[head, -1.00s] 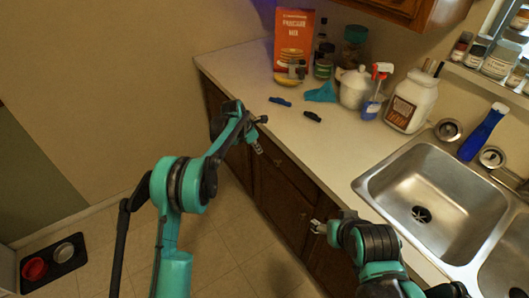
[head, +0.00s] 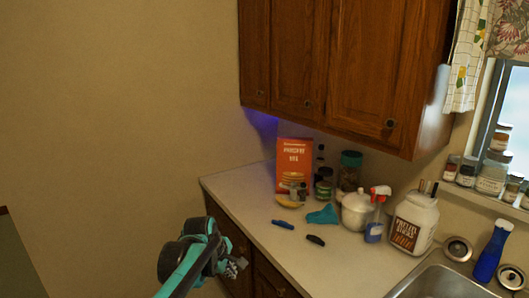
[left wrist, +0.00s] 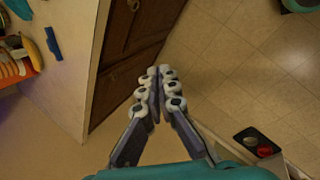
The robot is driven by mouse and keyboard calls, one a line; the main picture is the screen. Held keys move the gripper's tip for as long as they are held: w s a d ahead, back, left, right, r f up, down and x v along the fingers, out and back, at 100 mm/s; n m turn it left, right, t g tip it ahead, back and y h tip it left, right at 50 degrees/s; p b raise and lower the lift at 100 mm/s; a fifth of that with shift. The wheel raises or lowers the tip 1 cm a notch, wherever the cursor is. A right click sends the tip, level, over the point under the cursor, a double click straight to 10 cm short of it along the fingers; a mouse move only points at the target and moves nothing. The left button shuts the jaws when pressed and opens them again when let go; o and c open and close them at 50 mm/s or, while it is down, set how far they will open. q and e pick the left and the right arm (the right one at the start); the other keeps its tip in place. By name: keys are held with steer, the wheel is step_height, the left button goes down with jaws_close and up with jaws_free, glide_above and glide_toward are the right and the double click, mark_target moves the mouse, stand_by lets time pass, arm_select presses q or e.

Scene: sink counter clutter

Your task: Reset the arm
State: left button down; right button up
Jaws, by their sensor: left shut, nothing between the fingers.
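My left gripper (head: 236,268) is low in the head view, in front of the lower cabinet and off the counter's left front edge. In the left wrist view its two fingers (left wrist: 160,75) are together with nothing between them, pointing past the cabinet doors and above the tiled floor. My right gripper is outside the head view now.
The counter (head: 250,193) holds a red pancake mix box (head: 295,165), a banana (head: 288,201), a blue clip (head: 283,224), a black clip (head: 315,240), a white pot (head: 356,210), a spray bottle (head: 376,215) and a protein jar (head: 412,225). The sink (head: 445,283) is at lower right.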

arm_select(q)
steer(key=s+a+f+m+t+y, duration=0.1)
steer(key=s+a+m, duration=0.3)
steer(key=s, duration=0.9)
steer(key=s+a+f+m+t+y, duration=0.1)
steer(key=s+a+f+m, duration=0.1)
steer(key=s+m, duration=0.8)
steer(key=s+a, duration=0.1)
steer(key=s, duration=0.2)
steer(key=shift+s+a+m+t, duration=0.25)
steer(key=shift+a+m+t, duration=0.1)
steer(key=shift+m+t, duration=0.05)
